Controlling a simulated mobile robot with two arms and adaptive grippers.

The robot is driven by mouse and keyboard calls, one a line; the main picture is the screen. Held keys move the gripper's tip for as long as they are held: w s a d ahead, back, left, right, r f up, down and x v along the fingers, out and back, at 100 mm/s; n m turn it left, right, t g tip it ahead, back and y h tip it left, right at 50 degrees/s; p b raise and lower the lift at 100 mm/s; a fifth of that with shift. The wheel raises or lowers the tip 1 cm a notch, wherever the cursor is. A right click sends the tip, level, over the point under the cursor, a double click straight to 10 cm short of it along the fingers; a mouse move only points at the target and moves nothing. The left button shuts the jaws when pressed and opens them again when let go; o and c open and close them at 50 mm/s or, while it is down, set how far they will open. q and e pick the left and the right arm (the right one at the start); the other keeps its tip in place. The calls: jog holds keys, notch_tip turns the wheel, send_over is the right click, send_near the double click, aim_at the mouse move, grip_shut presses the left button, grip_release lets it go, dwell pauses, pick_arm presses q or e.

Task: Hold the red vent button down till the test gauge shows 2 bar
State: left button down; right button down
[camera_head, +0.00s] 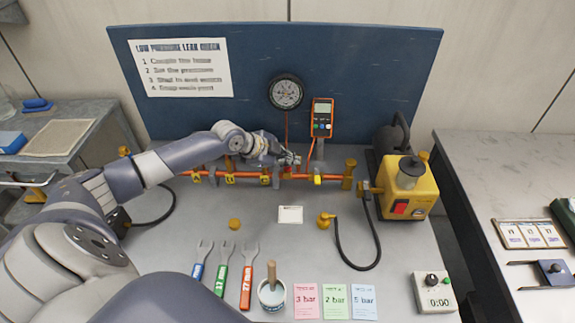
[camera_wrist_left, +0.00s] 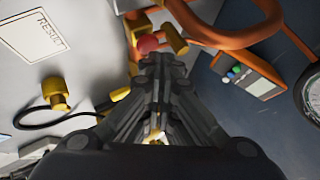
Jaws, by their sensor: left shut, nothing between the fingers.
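My left gripper (camera_head: 291,160) is shut and empty at the orange pipe (camera_head: 332,177), below the gauge. In the left wrist view the closed fingertips (camera_wrist_left: 160,60) point at the red vent button (camera_wrist_left: 148,44), which sits by brass fittings. The tips are right at the button; I cannot tell whether they touch or press it. In the head view the gripper hides the button. The round test gauge (camera_head: 286,92) hangs on the blue board; its needle is too small to read. Its edge also shows in the left wrist view (camera_wrist_left: 312,95). My right gripper is out of view.
An orange handheld meter (camera_head: 322,118) stands right of the gauge. A yellow pump (camera_head: 408,187) with a black hose (camera_head: 358,266) is at the right. Wrenches (camera_head: 222,275), a pot (camera_head: 272,294), coloured cards (camera_head: 335,301) and a timer (camera_head: 434,293) line the front.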

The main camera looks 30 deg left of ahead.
aim_at(289, 169)
pick_arm(q)
jog(key=shift+r, duration=0.35)
notch_tip(289, 169, up, 5)
jog(key=p, duration=0.4)
jog(key=shift+f, duration=0.1)
dwell(0.3)
dwell(1.6)
